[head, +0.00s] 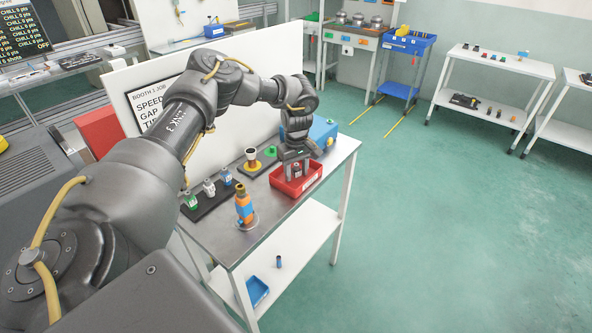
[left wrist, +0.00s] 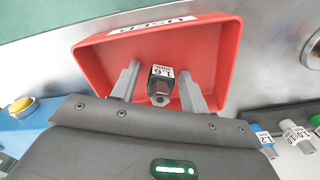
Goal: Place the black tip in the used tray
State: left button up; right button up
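The black tip (left wrist: 160,84), with a white label reading 1.6, is inside the red used tray (left wrist: 222,60) in the left wrist view. The tray also shows on the bench in the head view (head: 311,182). My left gripper (head: 296,172) points down into the tray. In the left wrist view its two fingers (left wrist: 160,88) stand apart on either side of the tip, with a gap on each side. Whether the tip rests on the tray floor is hard to tell. My right gripper is not in view.
A dark rack (head: 213,201) holds green, white and blue tips. An orange and blue torch (head: 243,206) stands near the bench's front edge. A blue box (head: 322,131) stands behind the tray. A white panel (head: 262,60) rises along the bench's back.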

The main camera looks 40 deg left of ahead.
aim_at(296, 165)
pick_arm(q)
jog(key=shift+r, duration=0.1)
jog(key=shift+r, duration=0.55)
notch_tip(296, 165, up, 11)
jog(key=shift+r+b, duration=0.1)
jog(key=shift+b, duration=0.7)
jog(key=shift+s, duration=0.1)
